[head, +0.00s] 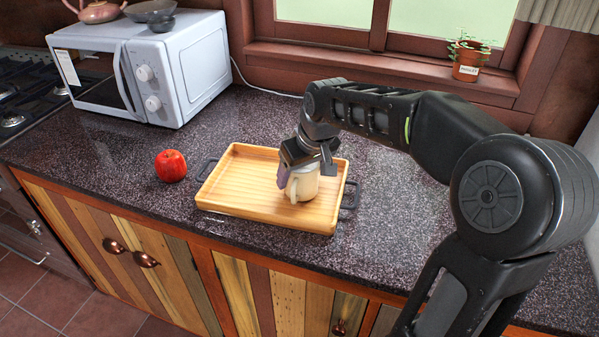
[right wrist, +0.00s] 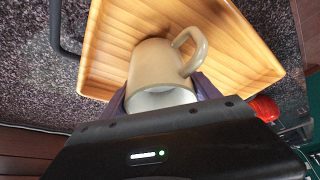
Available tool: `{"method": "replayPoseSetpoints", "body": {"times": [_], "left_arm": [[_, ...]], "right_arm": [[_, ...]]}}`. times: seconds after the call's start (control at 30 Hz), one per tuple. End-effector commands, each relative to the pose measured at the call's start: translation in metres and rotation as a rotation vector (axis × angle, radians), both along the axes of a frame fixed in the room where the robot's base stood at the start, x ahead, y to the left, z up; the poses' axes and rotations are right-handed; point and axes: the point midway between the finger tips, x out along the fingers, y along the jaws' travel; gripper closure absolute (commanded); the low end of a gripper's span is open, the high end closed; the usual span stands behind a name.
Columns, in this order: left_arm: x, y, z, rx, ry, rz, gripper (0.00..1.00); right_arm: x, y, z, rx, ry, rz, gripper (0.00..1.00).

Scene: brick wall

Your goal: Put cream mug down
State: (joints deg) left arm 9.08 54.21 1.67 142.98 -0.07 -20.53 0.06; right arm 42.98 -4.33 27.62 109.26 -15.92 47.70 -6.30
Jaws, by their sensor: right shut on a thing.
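The cream mug (head: 303,184) is upright at the right part of the wooden tray (head: 240,192), with its handle toward the front left. My right gripper (head: 307,165) comes down from above and is shut on the mug. In the right wrist view the mug (right wrist: 160,72) sits between the two fingers, its handle to one side, over the tray (right wrist: 235,62). I cannot tell for certain whether the mug's base touches the tray. My left gripper is not in view.
A red apple (head: 171,166) lies on the dark speckled counter (head: 125,165) left of the tray. A white microwave (head: 150,70) stands at the back left, with a teapot and bowls on top. A small potted plant (head: 467,62) stands on the windowsill. The tray's left part is empty.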

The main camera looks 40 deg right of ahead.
Motion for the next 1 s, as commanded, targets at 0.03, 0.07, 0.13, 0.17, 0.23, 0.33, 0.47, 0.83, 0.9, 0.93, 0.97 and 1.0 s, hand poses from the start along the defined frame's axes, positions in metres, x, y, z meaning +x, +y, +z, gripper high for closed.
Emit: {"method": "replayPoseSetpoints", "body": {"times": [0.03,0.07,0.13,0.17,0.23,0.33,0.47,0.83,0.9,0.93,0.97,1.0], "left_arm": [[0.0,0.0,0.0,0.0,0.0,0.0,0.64],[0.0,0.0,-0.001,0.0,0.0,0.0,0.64],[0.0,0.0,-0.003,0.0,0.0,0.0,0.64],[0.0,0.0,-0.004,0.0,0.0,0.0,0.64],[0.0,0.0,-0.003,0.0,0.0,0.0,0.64],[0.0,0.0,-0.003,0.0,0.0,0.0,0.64],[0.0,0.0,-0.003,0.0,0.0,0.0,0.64],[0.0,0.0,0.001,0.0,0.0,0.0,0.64],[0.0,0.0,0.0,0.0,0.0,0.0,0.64],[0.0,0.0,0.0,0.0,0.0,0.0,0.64],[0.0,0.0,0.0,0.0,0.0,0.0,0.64],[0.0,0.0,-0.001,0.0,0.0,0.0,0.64]], "right_arm": [[0.001,0.0,0.001,0.0,-0.002,0.0,0.93],[0.001,0.0,0.0,0.0,-0.002,0.0,0.93],[0.001,0.0,-0.003,-0.001,-0.002,0.001,0.93],[0.001,0.0,-0.004,-0.001,-0.002,0.001,0.93],[0.0,0.0,-0.003,0.0,0.0,0.0,0.25],[0.0,0.0,-0.003,0.0,0.0,0.0,0.17],[0.0,0.0,-0.003,0.0,0.0,0.0,0.08],[-0.001,0.0,0.004,-0.001,-0.002,-0.001,0.08],[-0.003,0.0,0.01,-0.001,-0.003,-0.001,0.08],[-0.005,0.0,0.014,-0.002,-0.003,-0.002,0.08],[-0.006,0.0,0.019,-0.003,-0.005,-0.001,0.08],[-0.009,0.001,0.025,-0.002,-0.005,-0.001,0.08]]}}
